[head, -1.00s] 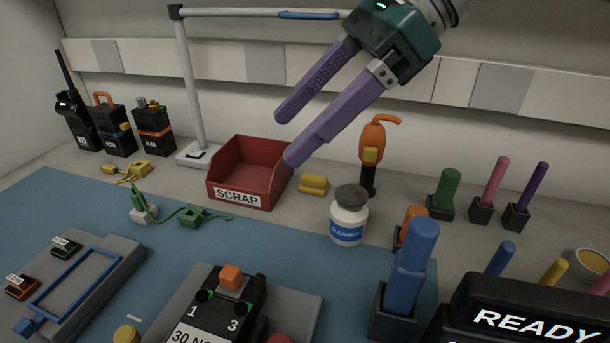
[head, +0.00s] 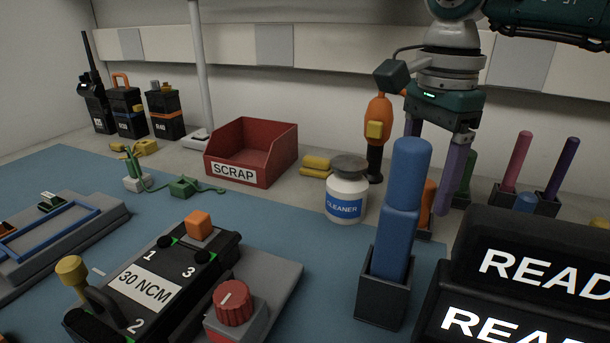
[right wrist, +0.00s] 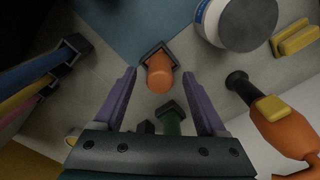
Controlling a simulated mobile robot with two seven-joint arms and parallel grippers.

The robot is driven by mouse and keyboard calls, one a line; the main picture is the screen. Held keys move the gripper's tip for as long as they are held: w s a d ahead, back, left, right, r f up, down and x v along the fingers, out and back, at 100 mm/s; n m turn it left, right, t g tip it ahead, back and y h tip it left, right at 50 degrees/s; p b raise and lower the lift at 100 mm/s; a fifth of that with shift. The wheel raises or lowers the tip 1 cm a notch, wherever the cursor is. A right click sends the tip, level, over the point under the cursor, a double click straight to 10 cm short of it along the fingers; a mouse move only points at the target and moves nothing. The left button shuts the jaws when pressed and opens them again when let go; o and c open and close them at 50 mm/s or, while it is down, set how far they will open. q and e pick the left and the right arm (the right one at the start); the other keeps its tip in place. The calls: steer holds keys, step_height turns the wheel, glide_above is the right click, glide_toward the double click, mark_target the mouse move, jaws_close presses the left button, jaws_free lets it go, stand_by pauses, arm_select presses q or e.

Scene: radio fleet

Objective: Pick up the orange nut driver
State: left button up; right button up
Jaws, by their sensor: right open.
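The orange nut driver (head: 428,203) stands in a small dark holder behind the large blue driver (head: 408,185), which partly hides it in the head view. In the right wrist view its orange handle (right wrist: 159,76) points up toward the camera from a square black socket. My right gripper (head: 431,184) points down over it with purple fingers apart. In the right wrist view the orange handle lies between the open fingertips (right wrist: 159,82), with a visible gap on each side. Whether the fingertips are level with the handle is hard to tell. My left gripper is not in view.
The white cleaner jar (head: 346,190) and an orange power tool (head: 378,125) stand left of the gripper. A green driver (right wrist: 172,121) stands close by, pink (head: 517,160) and purple (head: 562,168) ones to the right. READY boxes (head: 540,270) fill the front right.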

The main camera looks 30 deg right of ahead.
step_height(320, 180, down, 2)
steer(key=shift+f, duration=0.1)
jaws_close()
stand_by(0.6)
stand_by(0.9)
